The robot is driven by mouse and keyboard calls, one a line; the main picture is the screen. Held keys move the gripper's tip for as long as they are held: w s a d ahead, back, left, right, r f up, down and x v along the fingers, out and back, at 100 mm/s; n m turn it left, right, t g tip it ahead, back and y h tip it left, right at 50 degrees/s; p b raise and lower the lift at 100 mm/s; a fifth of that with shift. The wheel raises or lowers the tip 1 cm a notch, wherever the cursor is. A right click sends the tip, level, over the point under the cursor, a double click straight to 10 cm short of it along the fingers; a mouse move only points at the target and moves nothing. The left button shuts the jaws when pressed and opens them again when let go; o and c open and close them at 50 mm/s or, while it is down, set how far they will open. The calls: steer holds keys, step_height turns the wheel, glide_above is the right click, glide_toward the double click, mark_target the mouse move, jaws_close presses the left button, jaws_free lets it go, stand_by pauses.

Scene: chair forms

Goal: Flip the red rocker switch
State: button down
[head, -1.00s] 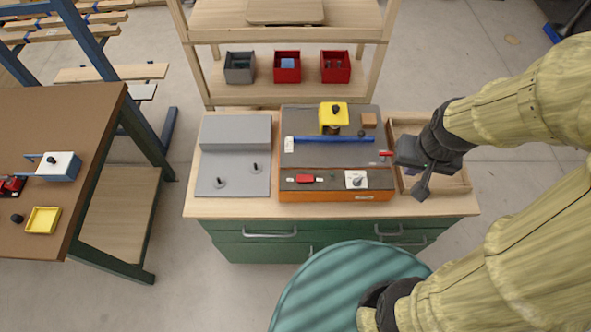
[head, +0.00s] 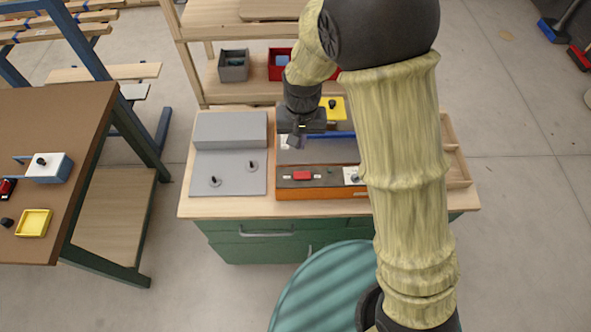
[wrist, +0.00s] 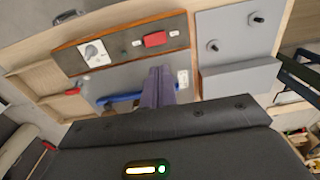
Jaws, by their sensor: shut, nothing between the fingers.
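The red rocker switch (head: 302,175) sits on the dark front panel of the orange-edged machine (head: 325,194) on the workbench. It also shows in the wrist view (wrist: 155,39), beyond the fingertips. My gripper (head: 297,141) is shut and empty. It hangs above the machine, behind the switch and slightly left of it in the head view. In the wrist view its closed fingers (wrist: 160,75) point toward the panel, apart from the switch. My arm hides the right part of the machine in the head view.
A white dial plate (head: 352,175) is right of the switch. A blue bar (wrist: 120,99) and a yellow block (head: 334,108) lie behind. A grey fixture with two pegs (head: 231,178) stands to the left. A wooden tray (head: 455,165) is at the right. Bins stand on the back shelf.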

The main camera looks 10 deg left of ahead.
mark_target(296, 175)
steer(key=f+p, duration=0.1)
steer(key=f, duration=0.3)
steer(key=f+p, duration=0.1)
steer(key=f, duration=0.4)
steer(key=a+f+p, duration=0.1)
steer(key=f+p, duration=0.1)
steer(key=f, duration=0.3)
steer(key=shift+s, duration=0.15)
steer(key=shift+f, duration=0.2)
